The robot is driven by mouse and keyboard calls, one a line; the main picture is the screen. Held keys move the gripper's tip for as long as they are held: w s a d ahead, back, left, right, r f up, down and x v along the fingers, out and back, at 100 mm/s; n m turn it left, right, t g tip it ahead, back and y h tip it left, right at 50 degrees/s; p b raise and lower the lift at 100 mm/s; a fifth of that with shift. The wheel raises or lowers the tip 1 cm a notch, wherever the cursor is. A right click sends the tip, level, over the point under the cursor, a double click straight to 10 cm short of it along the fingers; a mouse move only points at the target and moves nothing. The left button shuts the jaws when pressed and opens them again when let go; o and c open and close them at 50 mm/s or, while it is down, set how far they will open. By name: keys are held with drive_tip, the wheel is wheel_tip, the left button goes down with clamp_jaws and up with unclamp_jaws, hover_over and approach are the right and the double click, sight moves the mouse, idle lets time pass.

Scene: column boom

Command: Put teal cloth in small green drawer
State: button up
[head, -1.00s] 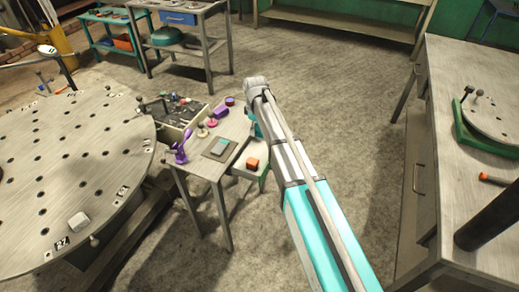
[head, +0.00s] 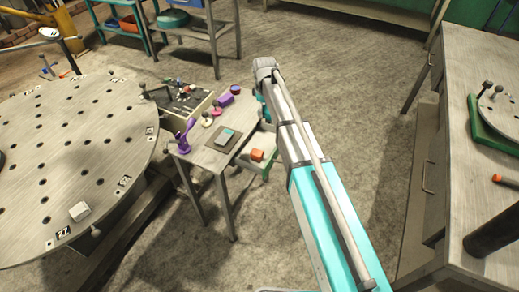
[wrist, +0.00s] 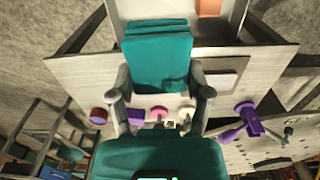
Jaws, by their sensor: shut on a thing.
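The teal cloth (wrist: 158,60) is folded, with layered edges, and sits between the fingers of my gripper (wrist: 162,98) in the wrist view. The gripper is shut on it, above the small table (wrist: 85,75). The small green drawer (head: 264,173) stands pulled out at the right side of that table in the head view, with an orange block (head: 257,154) inside. In the wrist view the block (wrist: 208,7) and part of the pale drawer interior lie at the top, beyond the cloth. My arm hides the gripper's fingers in the head view.
On the small table are a purple clamp-like tool (head: 184,138), several coloured knobs and a dark pad (head: 222,140) with a pale piece. A large round perforated table (head: 75,150) is at left, a workbench (head: 455,190) at right.

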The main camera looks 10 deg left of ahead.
drive_tip(key=s+d+f+b, duration=0.1)
drive_tip(key=s+f+b, duration=0.4)
drive_tip(key=s, duration=0.6)
drive_tip(key=shift+s+d+f, duration=0.15)
drive_tip(key=shift+s+d, duration=0.25)
drive_tip(key=shift+w, duration=0.15)
drive_tip(key=b, duration=0.9)
hover_over(266, 141)
drive_tip(key=s, duration=0.1)
wheel_tip(266, 141, down, 9)
drive_tip(key=shift+f, duration=0.1)
drive_tip(key=shift+w+f+b, duration=0.45)
drive_tip(key=shift+f+b, duration=0.3)
drive_tip(key=shift+b, duration=0.2)
drive_tip(key=shift+f+b, duration=1.2)
drive_tip(key=shift+f, duration=0.15)
